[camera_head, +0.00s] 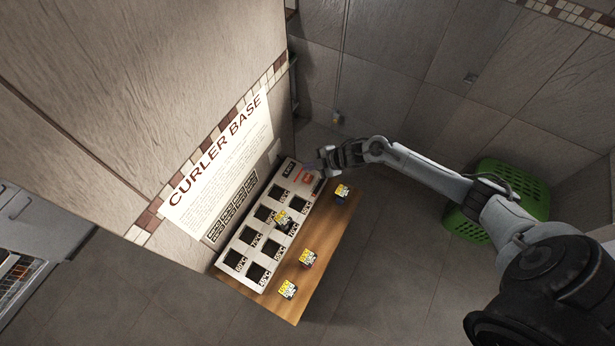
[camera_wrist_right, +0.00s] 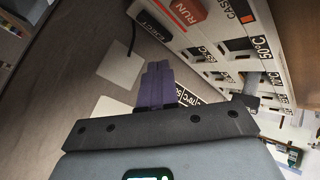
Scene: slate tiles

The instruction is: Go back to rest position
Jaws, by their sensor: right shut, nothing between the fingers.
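My right gripper (camera_head: 325,162) is shut with nothing between its fingers. It is at the far end of the white panel (camera_head: 222,262), close to the red button (camera_head: 307,178); whether it touches the panel cannot be told. The right arm reaches in from the lower right. The red RUN button also shows in the right wrist view (camera_wrist_right: 187,11), beside a dark EJECT label (camera_wrist_right: 153,25). My left gripper is not in view.
The panel has dark square slots and stands on a wooden shelf (camera_head: 329,243) against a wall with a CURLER BASE poster (camera_head: 222,165). A yellow-topped block (camera_head: 282,217) sits on the panel; others (camera_head: 308,258) are on the shelf. A green basket (camera_head: 530,190) stands at right.

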